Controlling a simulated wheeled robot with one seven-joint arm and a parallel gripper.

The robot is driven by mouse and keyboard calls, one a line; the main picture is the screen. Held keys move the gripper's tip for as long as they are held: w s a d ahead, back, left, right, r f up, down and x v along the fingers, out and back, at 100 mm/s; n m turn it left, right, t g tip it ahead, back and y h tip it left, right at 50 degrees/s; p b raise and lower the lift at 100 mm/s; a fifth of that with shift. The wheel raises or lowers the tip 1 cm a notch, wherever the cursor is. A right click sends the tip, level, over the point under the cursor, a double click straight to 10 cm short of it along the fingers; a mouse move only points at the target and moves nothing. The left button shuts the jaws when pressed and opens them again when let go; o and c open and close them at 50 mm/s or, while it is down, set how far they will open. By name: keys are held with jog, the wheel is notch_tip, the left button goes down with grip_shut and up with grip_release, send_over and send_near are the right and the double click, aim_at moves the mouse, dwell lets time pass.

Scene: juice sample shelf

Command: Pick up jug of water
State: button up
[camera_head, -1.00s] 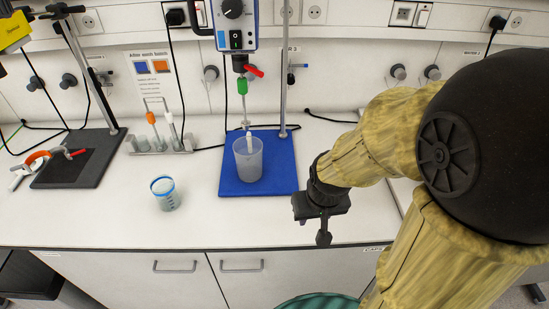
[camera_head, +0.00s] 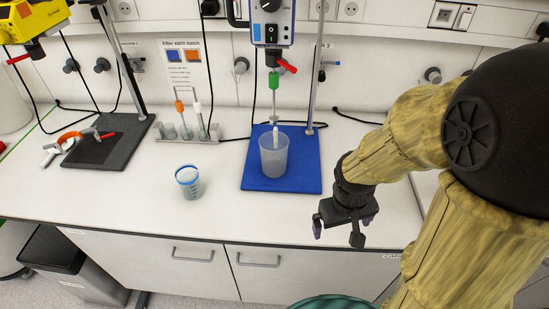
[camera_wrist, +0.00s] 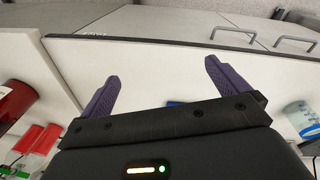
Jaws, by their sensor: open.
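A small clear jug with a blue rim and blue marks (camera_head: 188,182) stands upright on the white bench, left of the blue mat. Its contents are too small to tell. It also shows at the right edge of the wrist view (camera_wrist: 303,118). A larger grey translucent beaker (camera_head: 273,158) stands on the blue mat under the stirrer, with a white stick-like part in it. My gripper (camera_head: 337,234) hangs near the bench's front edge, right of both vessels and apart from them. In the wrist view, its purple fingers (camera_wrist: 158,74) are spread with nothing between them.
The blue mat (camera_head: 256,181) lies under the overhead stirrer (camera_head: 272,22) and its stand pole. A small rack (camera_head: 187,133) stands behind the jug. A dark stand base (camera_head: 104,148) is at the left. The bench front around the jug is clear.

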notch_tip(320, 180, down, 4)
jog(key=w+a+n+g+h, duration=0.2)
jog(key=n+h, duration=0.3)
jog(key=n, duration=0.4)
jog(key=n+t+h, duration=0.2)
jog(key=n+t, duration=1.5)
jog(key=n, duration=0.2)
send_near(267, 155)
jog(key=v, duration=0.3)
jog(key=shift+w+d+r+p, duration=0.1)
jog(key=shift+w+d+p, duration=0.05)
jog(key=shift+p, duration=0.3)
jog(key=p+x, duration=0.3)
jog(key=x, duration=0.8)
jog(key=shift+w+r, duration=0.1)
jog(key=shift+w, duration=0.1)
jog(key=shift+w+d, duration=0.2)
jog(key=shift+w, duration=0.25)
